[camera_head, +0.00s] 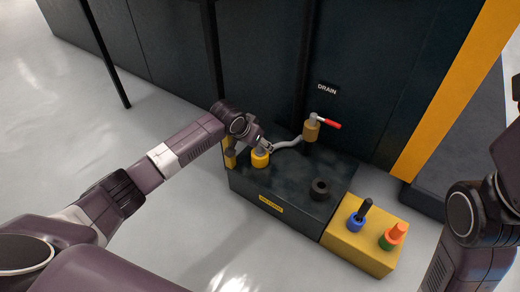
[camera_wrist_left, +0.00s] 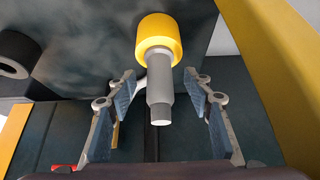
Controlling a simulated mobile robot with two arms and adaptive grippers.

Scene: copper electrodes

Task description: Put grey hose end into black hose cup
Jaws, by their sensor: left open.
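The grey hose end (camera_wrist_left: 159,85) stands in a yellow cup (camera_head: 260,158) on the dark box. In the left wrist view, the yellow cup (camera_wrist_left: 158,38) surrounds its far part. The grey hose (camera_head: 288,142) curves from that cup to a brass valve. The black hose cup (camera_head: 320,190) is on the same box, to the right and nearer; it also shows in the left wrist view (camera_wrist_left: 18,55) and looks empty. My left gripper (camera_head: 266,146) is open at the yellow cup, its fingers (camera_wrist_left: 160,100) on both sides of the hose end with gaps. My right gripper is out of view.
The brass valve (camera_head: 311,129) has a red handle and stands below a DRAIN label (camera_head: 327,88). A yellow box (camera_head: 362,252) holds a black-handled piece in a blue holder (camera_head: 356,222) and an orange piece in a green holder (camera_head: 388,242). Dark cabinet walls stand behind.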

